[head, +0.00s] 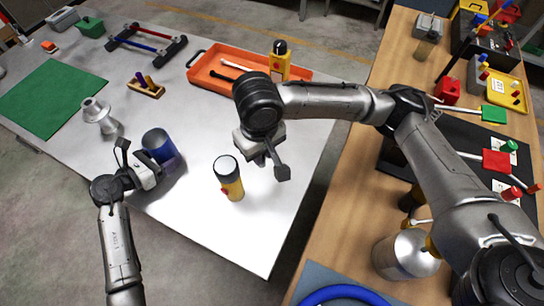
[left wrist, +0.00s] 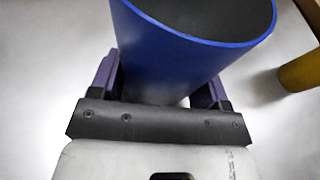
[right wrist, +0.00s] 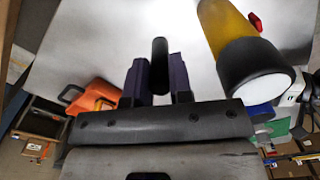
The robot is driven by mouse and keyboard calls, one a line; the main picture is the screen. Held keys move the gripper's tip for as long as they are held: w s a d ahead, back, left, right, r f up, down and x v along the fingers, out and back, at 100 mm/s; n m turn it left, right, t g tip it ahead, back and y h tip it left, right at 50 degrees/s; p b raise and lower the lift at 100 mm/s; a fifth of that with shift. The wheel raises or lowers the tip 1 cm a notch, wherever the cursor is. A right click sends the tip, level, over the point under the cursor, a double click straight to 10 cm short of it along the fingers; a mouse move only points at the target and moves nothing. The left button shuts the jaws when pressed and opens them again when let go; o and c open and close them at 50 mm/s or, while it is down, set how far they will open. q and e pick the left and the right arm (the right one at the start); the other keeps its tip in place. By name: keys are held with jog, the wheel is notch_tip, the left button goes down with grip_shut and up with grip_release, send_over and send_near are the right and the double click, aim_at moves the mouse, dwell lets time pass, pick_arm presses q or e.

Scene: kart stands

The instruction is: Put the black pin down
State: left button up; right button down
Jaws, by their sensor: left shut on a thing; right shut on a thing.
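My right gripper (right wrist: 157,75) is shut on the black pin (right wrist: 160,60), which stands out between its purple fingers in the right wrist view. In the head view this gripper (head: 258,160) is over the white table (head: 215,215), pointing down; the pin cannot be made out there. I cannot tell whether the pin touches the table.
A yellow torch (head: 229,180) with a black cap stands near my right gripper. An orange tray (head: 208,73) with a white pin and a dark pin lies behind, beside another yellow torch (head: 279,62). A silver funnel-like part (head: 101,117) stands left. The table's front right is clear.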

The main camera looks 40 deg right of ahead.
jog(key=w+a+r, duration=0.3)
jog(key=w+a, duration=0.1)
jog(key=w, duration=0.3)
jog(key=w+a+r, duration=0.2)
jog(key=w+a, duration=0.2)
jog(key=w, duration=0.2)
notch_tip(320, 180, up, 6)
send_over(163, 150)
jog(key=w, duration=0.3)
notch_tip(163, 150, down, 10)
jog(key=shift+a+f+m, duration=0.15)
jog(key=shift+a+m, duration=0.05)
jog(key=shift+m, duration=0.2)
jog(key=c, duration=0.9)
grip_release()
jog(key=shift+c, duration=0.2)
